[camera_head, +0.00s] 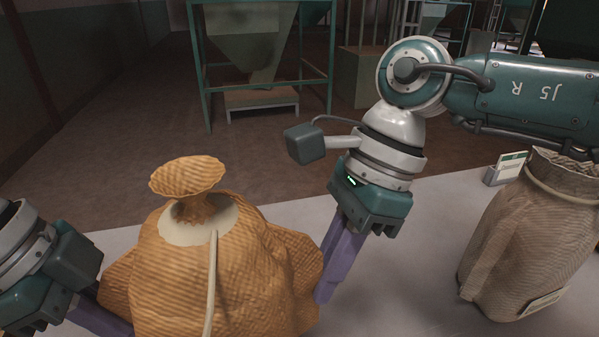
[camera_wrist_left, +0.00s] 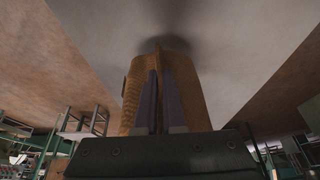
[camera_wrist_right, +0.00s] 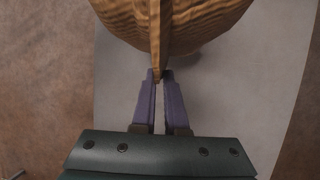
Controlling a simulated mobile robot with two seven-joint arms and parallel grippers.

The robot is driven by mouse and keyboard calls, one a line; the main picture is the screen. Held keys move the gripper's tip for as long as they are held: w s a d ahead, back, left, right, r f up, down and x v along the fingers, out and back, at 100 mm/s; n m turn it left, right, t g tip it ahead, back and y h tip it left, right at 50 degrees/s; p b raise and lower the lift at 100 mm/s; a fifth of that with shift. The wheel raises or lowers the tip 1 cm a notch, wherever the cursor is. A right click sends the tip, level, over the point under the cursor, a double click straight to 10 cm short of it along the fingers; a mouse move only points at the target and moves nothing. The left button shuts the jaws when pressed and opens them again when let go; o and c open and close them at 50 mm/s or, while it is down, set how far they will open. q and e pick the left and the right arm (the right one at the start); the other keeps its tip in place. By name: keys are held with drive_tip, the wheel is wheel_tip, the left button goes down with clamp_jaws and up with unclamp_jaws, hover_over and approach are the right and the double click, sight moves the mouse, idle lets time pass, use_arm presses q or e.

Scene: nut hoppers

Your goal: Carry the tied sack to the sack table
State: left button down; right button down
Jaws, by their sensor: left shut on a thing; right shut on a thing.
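The tied sack (camera_head: 262,275) is orange-brown with a gathered, flared neck, a pale collar and a hanging cord. It stands upright at the lower middle of the head view, its bottom cut off. My right gripper (camera_head: 322,296) is shut on its right side. In the right wrist view the fingers (camera_wrist_right: 159,74) pinch a thin edge of the sack (camera_wrist_right: 190,22). My left gripper (camera_head: 112,322) is at its left side, and in the left wrist view its fingers (camera_wrist_left: 160,72) are shut on a seam. The pale grey table top (camera_head: 420,238) lies below; I cannot tell whether the sack touches it.
A grey-brown sack (camera_head: 525,240) with a tag stands at the right of the table, beside a small card holder (camera_head: 507,168). A green-framed hopper (camera_head: 250,45) stands on the floor behind. The table between the two sacks is clear.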

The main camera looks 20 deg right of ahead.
sight(318, 307)
use_arm(q)
drive_tip(key=shift+w, duration=0.1)
drive_tip(key=shift+f, duration=0.25)
use_arm(e)
drive_tip(key=shift+f, duration=0.2)
